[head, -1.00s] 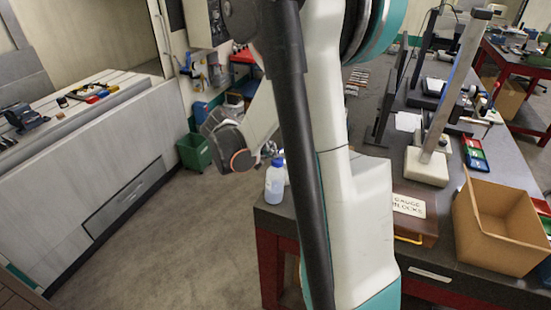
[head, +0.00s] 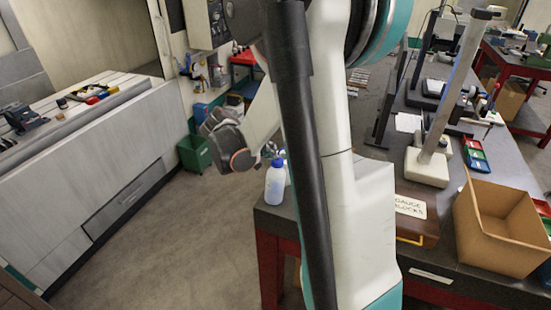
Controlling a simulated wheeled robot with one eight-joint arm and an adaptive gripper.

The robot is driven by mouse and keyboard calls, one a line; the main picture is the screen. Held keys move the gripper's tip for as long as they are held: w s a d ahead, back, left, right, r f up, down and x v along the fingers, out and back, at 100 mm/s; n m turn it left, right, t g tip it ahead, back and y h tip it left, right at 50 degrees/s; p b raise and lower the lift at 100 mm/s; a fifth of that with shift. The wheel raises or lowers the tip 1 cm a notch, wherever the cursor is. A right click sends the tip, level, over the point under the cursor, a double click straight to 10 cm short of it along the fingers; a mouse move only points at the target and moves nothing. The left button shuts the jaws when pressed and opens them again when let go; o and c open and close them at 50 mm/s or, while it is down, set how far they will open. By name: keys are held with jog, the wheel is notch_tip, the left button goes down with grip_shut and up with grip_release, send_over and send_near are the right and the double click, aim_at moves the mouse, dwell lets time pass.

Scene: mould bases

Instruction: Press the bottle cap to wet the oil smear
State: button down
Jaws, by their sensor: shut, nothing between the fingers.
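A pale translucent bottle (head: 275,186) with a blue cap (head: 277,163) stands upright at the left corner of the dark-topped bench (head: 440,265). Another pale object with some blue shows just behind it, mostly hidden by my arm. I cannot make out an oil smear; my arm covers much of the bench around the bottle. My arm's grey wrist part with an orange ring (head: 240,160) hangs to the upper left of the bottle, apart from it in the picture. I cannot make out my gripper's fingers.
A wooden box labelled gauge blocks (head: 410,208) and an open cardboard box (head: 500,225) stand on the bench to the right. A measuring stand (head: 427,167) rises behind them. A green bin (head: 194,153) stands on the floor. The floor left of the bench is clear.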

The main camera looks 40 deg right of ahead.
jog(key=shift+r, duration=0.1)
notch_tip(320, 180, up, 6)
jog(key=p, duration=0.4)
dwell(0.4)
jog(key=shift+a, duration=0.1)
dwell(1.6)
